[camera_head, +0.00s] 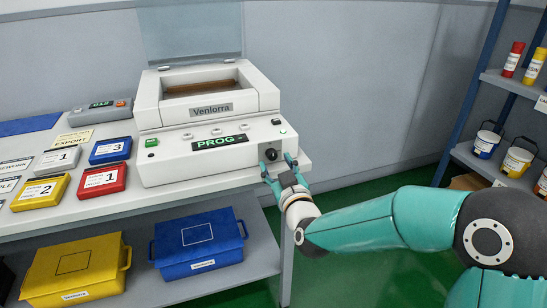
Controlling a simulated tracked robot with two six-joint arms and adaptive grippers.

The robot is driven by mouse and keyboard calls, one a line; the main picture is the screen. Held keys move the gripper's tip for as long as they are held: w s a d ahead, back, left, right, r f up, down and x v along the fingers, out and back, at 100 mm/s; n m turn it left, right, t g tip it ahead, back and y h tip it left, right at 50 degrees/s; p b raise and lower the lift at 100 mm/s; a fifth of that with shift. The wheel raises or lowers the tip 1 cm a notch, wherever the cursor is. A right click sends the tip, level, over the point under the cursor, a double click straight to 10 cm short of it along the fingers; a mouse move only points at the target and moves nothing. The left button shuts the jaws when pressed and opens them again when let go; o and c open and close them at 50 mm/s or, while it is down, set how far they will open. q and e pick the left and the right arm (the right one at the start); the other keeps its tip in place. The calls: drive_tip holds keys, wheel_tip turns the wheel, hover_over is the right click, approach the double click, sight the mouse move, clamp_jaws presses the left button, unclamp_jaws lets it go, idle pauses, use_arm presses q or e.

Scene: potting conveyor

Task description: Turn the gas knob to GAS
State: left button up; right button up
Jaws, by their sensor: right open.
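A white machine labelled Venlorra (165,155) stands on the bench, with a display on its front reading PROG. A dark round knob (271,154) sits at the right end of its sloped front panel. My right gripper (278,164) is open at the knob, with one teal finger on each side of it. I cannot tell whether the fingers touch the knob. The marks around the knob are too small to read. My left gripper is not in view.
Several coloured boxes, among them a red one (101,181), and cards lie on the bench (136,200) at left. A yellow bin (75,270) and a blue bin (199,245) stand on the shelf below. A rack (480,158) with buckets stands at right.

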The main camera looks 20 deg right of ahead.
sight(272, 157)
drive_tip(key=shift+w, duration=1.55)
clamp_jaws()
